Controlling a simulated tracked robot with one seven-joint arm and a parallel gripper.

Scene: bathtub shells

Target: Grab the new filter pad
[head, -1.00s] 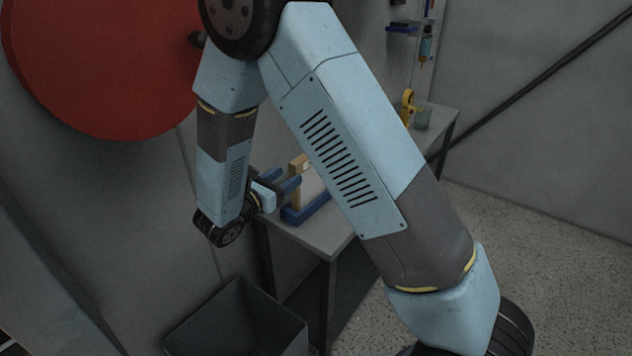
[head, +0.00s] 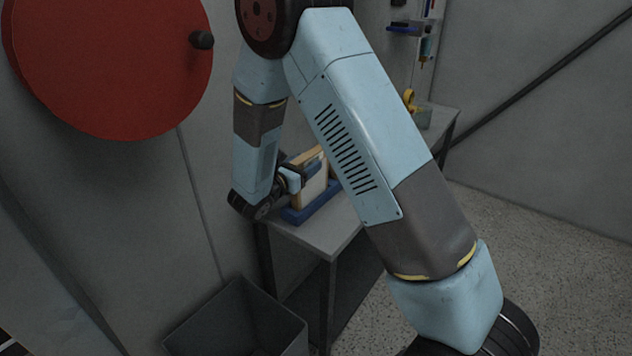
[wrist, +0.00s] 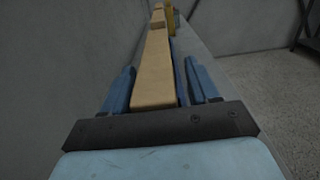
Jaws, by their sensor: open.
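The filter pad, a pale pad with a tan frame (head: 314,191), stands upright in a blue holder (head: 296,216) on the grey table. My gripper (head: 311,166) is at the pad's upper part, and the arm hides some of the area to its right. In the wrist view my gripper (wrist: 161,84) is open, with one blue finger on each side of the pad's long tan edge (wrist: 156,72). A gap shows on the left; the right finger is also apart from the edge.
The grey table (head: 327,236) runs back along the wall. A yellow item (head: 409,99) stands at its far end. A dark open bin (head: 240,318) is on the floor in front. A large red disc (head: 110,60) with a black knob is on the left wall.

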